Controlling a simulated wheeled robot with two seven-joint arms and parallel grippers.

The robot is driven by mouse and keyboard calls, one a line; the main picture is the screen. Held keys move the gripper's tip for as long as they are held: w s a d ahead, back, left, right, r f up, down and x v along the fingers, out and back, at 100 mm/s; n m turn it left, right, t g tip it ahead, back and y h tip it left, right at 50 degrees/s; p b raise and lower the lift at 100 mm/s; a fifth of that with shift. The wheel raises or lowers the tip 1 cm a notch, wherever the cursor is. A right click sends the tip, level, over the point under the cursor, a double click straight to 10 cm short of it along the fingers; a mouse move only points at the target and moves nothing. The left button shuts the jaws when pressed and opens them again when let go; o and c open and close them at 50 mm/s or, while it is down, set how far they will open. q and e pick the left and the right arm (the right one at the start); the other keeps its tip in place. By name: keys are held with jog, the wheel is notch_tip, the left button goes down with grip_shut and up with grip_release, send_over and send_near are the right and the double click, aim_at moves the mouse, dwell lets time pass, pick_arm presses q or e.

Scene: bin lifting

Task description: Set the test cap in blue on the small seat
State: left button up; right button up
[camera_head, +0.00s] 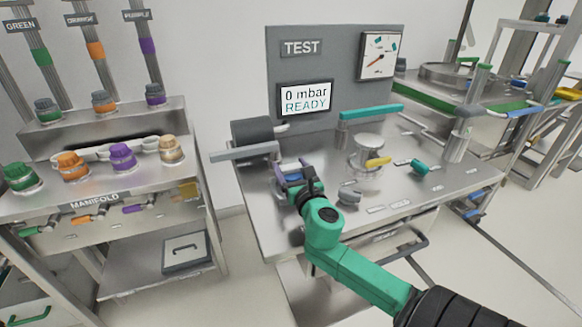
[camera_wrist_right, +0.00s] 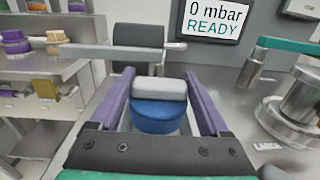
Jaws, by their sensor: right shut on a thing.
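The blue test cap (camera_wrist_right: 157,117) with a pale grey grip bar on top is between the purple fingers of my right gripper (camera_wrist_right: 159,88). The gripper is shut on it. In the head view my right gripper (camera_head: 287,170) is at the left part of the steel test bench (camera_head: 330,222), just in front of a grey lever bar (camera_head: 243,151). The small seat is not clearly seen; the gripper and cap cover that spot. I cannot tell whether the cap touches a seat. My left gripper is not in view.
The test panel (camera_head: 318,68) reads 0 mbar READY. The manifold rack (camera_head: 95,180) with several coloured caps stands left.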

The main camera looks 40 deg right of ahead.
jog(key=shift+f+b, duration=1.05)
jog(key=shift+f, duration=0.25)
dwell(0.4)
jog(key=o, duration=1.3)
jog(key=shift+c, duration=0.2)
notch_tip(320, 180, up, 9)
jog(key=p, duration=1)
jog(key=shift+r, duration=0.15)
